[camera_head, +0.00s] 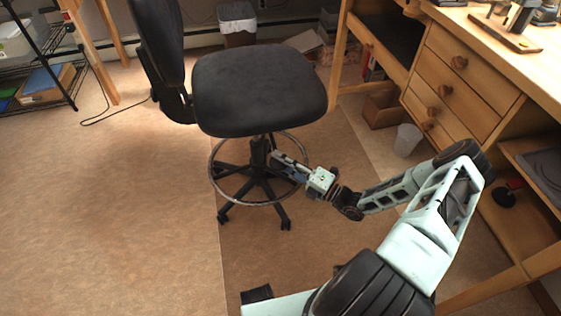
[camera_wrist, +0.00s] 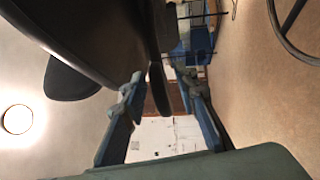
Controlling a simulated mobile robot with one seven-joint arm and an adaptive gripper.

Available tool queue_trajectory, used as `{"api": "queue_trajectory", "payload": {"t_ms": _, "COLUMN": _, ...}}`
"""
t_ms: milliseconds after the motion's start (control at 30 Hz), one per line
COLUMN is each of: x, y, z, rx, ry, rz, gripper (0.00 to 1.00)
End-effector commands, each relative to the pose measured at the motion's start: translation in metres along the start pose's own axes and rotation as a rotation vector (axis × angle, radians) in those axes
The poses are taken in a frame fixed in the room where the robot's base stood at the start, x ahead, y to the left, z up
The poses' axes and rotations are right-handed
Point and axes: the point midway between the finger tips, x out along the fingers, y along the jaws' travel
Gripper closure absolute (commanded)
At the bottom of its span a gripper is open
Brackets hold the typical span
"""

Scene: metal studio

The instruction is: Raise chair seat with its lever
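The black office chair's seat (camera_head: 258,88) is in the middle of the head view, with its backrest (camera_head: 160,40) to the left. Below the seat are the central column (camera_head: 262,152) and a round foot ring (camera_head: 222,190). My gripper (camera_head: 277,160) is below the seat, near the column and above the ring. In the wrist view, the gripper (camera_wrist: 160,98) is open, with its fingers apart. The seat's dark underside (camera_wrist: 90,30) fills the upper left there. A dark, narrow part shows near the gap between the fingers; I cannot tell whether it is the lever. No lever is clear in the head view.
A wooden workbench with drawers (camera_head: 455,85) stands on the right. A small white bin (camera_head: 407,140) is on the floor beside it. A grey bin (camera_head: 238,25) is behind the chair, and a wire shelf (camera_head: 40,75) is at far left. The floor (camera_head: 110,210) at left is clear.

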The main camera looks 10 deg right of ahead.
Motion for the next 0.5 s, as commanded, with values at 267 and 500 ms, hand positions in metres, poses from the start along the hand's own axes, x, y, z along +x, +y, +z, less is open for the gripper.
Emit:
{"api": "queue_trajectory", "payload": {"t_ms": 267, "x": 0.0006, "y": -0.0001, "z": -0.0003, "rx": 0.0, "ry": 0.0, "rz": 0.0, "gripper": 0.76}}
{"api": "queue_trajectory", "payload": {"t_ms": 500, "x": 0.0004, "y": -0.0001, "z": -0.0003, "rx": 0.0, "ry": 0.001, "rz": 0.0, "gripper": 1.0}}
